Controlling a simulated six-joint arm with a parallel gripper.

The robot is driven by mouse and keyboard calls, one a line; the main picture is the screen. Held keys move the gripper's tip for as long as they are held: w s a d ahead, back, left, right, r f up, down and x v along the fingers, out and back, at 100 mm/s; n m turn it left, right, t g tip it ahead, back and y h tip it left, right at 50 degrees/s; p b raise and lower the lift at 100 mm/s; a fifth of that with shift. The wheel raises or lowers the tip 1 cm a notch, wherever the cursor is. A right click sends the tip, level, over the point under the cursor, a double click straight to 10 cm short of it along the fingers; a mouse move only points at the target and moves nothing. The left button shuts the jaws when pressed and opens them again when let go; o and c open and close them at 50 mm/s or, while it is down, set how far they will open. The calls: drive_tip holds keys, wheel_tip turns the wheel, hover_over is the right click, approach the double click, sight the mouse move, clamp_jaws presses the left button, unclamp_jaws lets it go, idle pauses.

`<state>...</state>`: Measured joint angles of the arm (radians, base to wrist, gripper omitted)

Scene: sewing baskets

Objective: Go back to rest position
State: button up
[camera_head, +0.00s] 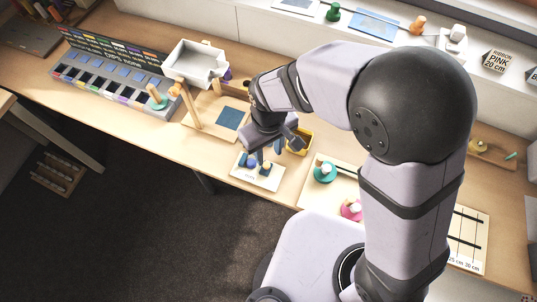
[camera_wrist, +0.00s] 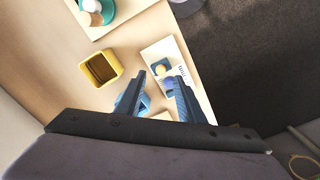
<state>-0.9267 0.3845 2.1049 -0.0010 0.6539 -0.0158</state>
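My gripper (camera_head: 266,154) hangs over the bench beside a small yellow box. In the wrist view its two blue-grey fingers (camera_wrist: 161,74) stand apart, and I see nothing clasped between their tips. A white card (camera_head: 256,181) lies below, with small blue and yellow items on it; the card also shows in the wrist view (camera_wrist: 183,50). The yellow box (camera_head: 301,143) is open at the top, and it shows to the left of the fingers in the wrist view (camera_wrist: 101,68). A blue item (camera_wrist: 145,101) is partly hidden behind the left finger.
A board with teal (camera_head: 325,172) and pink (camera_head: 351,209) spools lies to the right. A white bin (camera_head: 195,63) and a compartment tray (camera_head: 110,85) stand to the left. A shelf at the back holds spools and a "RIBBON PINK" sign (camera_head: 497,61). Dark floor lies before the bench.

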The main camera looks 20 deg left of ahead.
drive_tip(key=shift+r, duration=0.25)
